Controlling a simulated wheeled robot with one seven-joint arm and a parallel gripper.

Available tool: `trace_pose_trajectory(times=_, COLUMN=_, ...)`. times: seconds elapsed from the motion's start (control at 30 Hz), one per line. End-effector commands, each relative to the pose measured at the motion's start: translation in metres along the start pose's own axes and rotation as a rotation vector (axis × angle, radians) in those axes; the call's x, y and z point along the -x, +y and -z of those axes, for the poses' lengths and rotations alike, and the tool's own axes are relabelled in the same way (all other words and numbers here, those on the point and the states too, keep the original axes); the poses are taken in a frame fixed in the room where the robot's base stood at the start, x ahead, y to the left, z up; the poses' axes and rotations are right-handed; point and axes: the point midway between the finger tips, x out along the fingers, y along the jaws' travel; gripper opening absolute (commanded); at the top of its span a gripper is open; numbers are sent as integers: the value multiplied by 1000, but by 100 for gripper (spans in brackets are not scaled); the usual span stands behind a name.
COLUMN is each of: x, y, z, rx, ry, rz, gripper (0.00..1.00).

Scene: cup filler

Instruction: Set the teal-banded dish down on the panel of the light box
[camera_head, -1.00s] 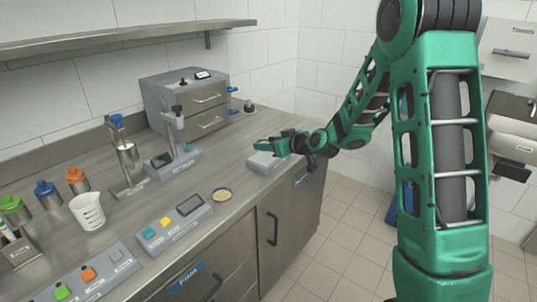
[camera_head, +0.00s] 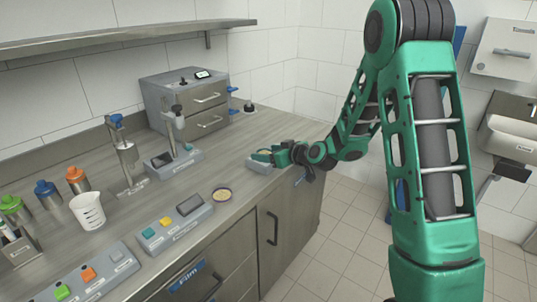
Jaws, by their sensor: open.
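A low pale grey box (camera_head: 258,167), which looks like the light box, sits near the counter's right end. My gripper (camera_head: 264,155) is open, with its green fingers low over this box and hiding much of its top. I cannot tell whether the fingers touch it, or whether anything lies on the panel beneath them.
A grey button unit (camera_head: 175,225) stands left of the dish. A stand device (camera_head: 175,160) and a grey drawer cabinet (camera_head: 190,100) are behind. A white beaker (camera_head: 88,212) and capped bottles stand at the left. The counter around the dish is mostly clear.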

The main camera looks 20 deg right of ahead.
Motion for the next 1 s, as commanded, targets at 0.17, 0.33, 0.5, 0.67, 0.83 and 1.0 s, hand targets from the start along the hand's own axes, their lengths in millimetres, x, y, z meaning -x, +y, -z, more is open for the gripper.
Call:
trace_pose_trajectory(times=0.17, x=4, y=0, z=2, rx=0, ry=0, rz=-1, gripper=65)
trace_pose_trajectory(times=0.33, x=29, y=1, z=2, rx=-2, ry=0, rz=-3, gripper=65)
trace_pose_trajectory(times=0.5, x=64, y=1, z=2, rx=-1, ry=1, rz=-4, gripper=65)
trace_pose_trajectory(times=0.67, x=93, y=1, z=2, rx=-2, ry=1, rz=-4, gripper=65)
trace_pose_trajectory(times=0.83, x=113, y=1, z=2, rx=0, ry=0, rz=-2, gripper=65)
trace_pose_trajectory(times=1.0, x=121, y=0, z=2, rx=0, ry=0, rz=-1, gripper=65)
